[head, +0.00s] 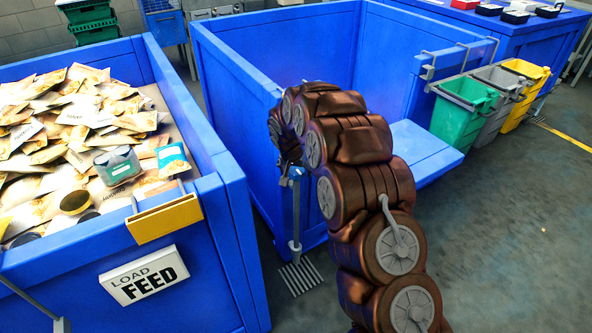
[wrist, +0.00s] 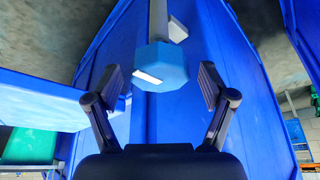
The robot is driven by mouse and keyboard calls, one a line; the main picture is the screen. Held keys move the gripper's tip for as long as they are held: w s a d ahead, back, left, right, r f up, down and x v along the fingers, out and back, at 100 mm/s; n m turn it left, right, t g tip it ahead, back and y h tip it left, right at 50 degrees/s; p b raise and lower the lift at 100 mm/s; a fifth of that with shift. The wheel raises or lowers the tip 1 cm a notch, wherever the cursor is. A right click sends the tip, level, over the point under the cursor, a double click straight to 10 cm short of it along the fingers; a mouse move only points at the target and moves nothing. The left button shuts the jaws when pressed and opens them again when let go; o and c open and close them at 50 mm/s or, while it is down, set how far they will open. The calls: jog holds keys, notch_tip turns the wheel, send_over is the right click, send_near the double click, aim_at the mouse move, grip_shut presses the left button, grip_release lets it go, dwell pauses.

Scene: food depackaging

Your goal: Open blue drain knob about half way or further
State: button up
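The blue drain knob (wrist: 160,66) is faceted, with a white mark on one face. It sits at the end of a grey pipe in the wrist view. My gripper (wrist: 162,86) is open, with one finger on each side of the knob and a visible gap on both sides. I cannot tell how far the knob is turned. In the head view the knob (head: 294,173) shows small at the top of an upright grey pipe (head: 295,220). My arm hides most of the gripper there.
The pipe stands by a floor drain grate (head: 301,277), next to an open blue bin (head: 240,110). A blue load-feed bin (head: 228,215) full of packages stands left. Green (head: 456,125), grey and yellow tubs are at right. The floor at right is clear.

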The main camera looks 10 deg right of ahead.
jog(key=c, duration=1)
jog(key=shift+o, duration=0.2)
